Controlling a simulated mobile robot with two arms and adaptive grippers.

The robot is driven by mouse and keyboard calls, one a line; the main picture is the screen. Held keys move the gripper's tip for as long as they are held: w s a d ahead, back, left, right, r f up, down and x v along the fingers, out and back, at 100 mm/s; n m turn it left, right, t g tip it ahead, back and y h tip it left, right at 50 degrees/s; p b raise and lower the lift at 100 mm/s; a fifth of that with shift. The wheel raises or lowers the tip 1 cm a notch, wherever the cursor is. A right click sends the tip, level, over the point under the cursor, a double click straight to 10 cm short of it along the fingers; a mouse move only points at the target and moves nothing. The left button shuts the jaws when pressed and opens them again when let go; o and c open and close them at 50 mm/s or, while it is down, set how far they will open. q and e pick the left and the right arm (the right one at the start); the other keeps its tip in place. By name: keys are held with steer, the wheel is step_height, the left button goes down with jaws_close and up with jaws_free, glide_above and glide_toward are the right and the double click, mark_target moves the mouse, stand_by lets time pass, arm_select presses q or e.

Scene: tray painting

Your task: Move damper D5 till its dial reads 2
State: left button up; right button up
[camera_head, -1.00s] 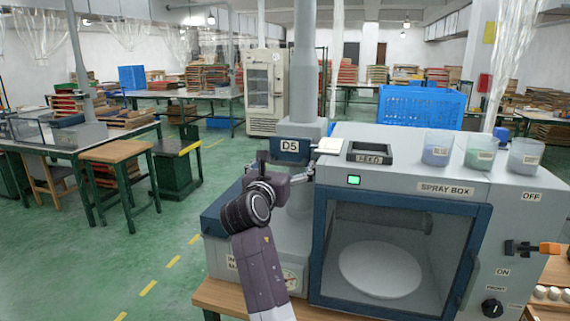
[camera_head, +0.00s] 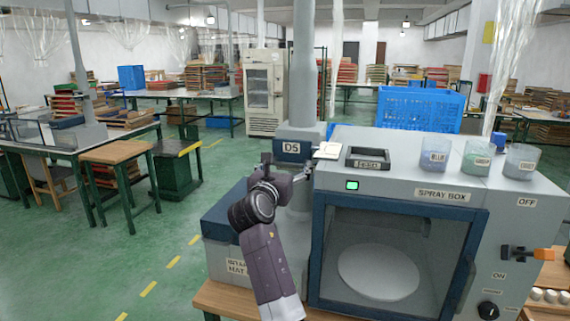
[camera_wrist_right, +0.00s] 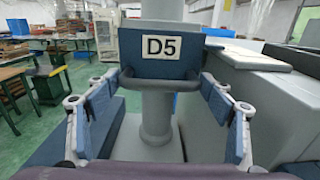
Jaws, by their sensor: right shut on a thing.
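Damper D5 (camera_head: 291,148) is a dark blue block with a white D5 label, on the grey duct column behind the spray box's left side. In the right wrist view the D5 block (camera_wrist_right: 120,66) is straight ahead, with a dark bar handle (camera_wrist_right: 165,99) below its label. My right gripper (camera_head: 288,165) is at the block, its fingers (camera_wrist_right: 157,84) on either side of the handle and shut on it. The dial is hidden behind my right arm, so its reading cannot be seen. My left gripper is not in view.
The spray box (camera_head: 400,200) stands right of the arm, its green light (camera_head: 352,185) lit. A black tray (camera_head: 368,157) and several labelled cups (camera_head: 477,155) stand on top. The floor at left is open.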

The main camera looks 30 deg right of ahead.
steer(key=shift+w+d, duration=0.5)
steer(key=shift+d, duration=0.05)
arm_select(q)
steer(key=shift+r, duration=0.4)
arm_select(e)
steer(key=o, duration=1.7)
steer(key=shift+a, duration=0.1)
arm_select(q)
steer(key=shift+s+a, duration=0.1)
arm_select(e)
steer(key=shift+s, duration=0.1)
steer(key=v, duration=1.2)
steer(key=shift+f, duration=0.1)
